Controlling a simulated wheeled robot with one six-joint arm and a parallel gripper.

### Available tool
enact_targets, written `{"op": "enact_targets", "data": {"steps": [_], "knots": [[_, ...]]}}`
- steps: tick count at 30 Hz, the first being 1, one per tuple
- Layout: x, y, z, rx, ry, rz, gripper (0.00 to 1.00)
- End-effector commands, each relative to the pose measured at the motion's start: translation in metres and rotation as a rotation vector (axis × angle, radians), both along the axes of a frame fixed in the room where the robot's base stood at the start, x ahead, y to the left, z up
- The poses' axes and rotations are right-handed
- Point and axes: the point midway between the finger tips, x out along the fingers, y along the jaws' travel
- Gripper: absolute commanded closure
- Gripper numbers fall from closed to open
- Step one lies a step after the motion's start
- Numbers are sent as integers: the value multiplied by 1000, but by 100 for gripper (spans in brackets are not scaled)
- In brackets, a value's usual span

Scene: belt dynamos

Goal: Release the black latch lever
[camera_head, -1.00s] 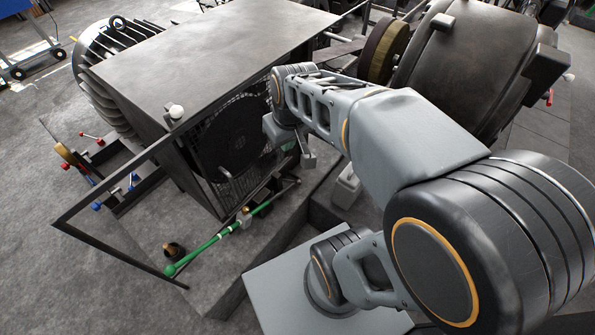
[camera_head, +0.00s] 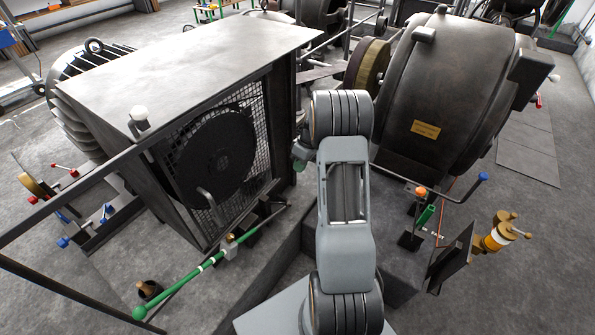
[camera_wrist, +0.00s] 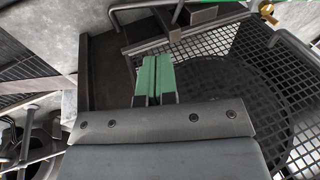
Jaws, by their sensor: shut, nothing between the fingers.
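My gripper (camera_wrist: 155,64) shows in the wrist view as two green fingers pressed together, with nothing between them. In the head view only a bit of it (camera_head: 300,160) shows left of my arm, beside the right edge of the mesh-fronted cabinet. A dark fitting that may be the black latch lever (camera_head: 268,204) sits at the lower right of the mesh; I cannot tell for sure. In the wrist view a grey bent bar (camera_wrist: 175,8) and a small block (camera_wrist: 204,15) lie beyond the fingertips. I see no contact with them.
A large dark drum housing (camera_head: 445,90) stands right. A blue-tipped lever (camera_head: 482,178) and a brass device (camera_head: 500,232) are at right.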

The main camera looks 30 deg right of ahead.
Motion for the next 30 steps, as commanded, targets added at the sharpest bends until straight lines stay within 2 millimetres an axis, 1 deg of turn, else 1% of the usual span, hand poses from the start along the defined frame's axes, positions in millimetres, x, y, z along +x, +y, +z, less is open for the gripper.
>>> {"op": "enact_targets", "data": {"steps": [1,3,12,15,21,30], "knots": [[-1,4,-10,2,4,2,100],[-1,9,-23,2,5,3,100],[-1,27,-75,0,3,1,100],[-10,35,-80,0,3,1,100],[-21,46,-88,-1,2,0,100],[-26,50,-91,-2,1,0,100]]}}
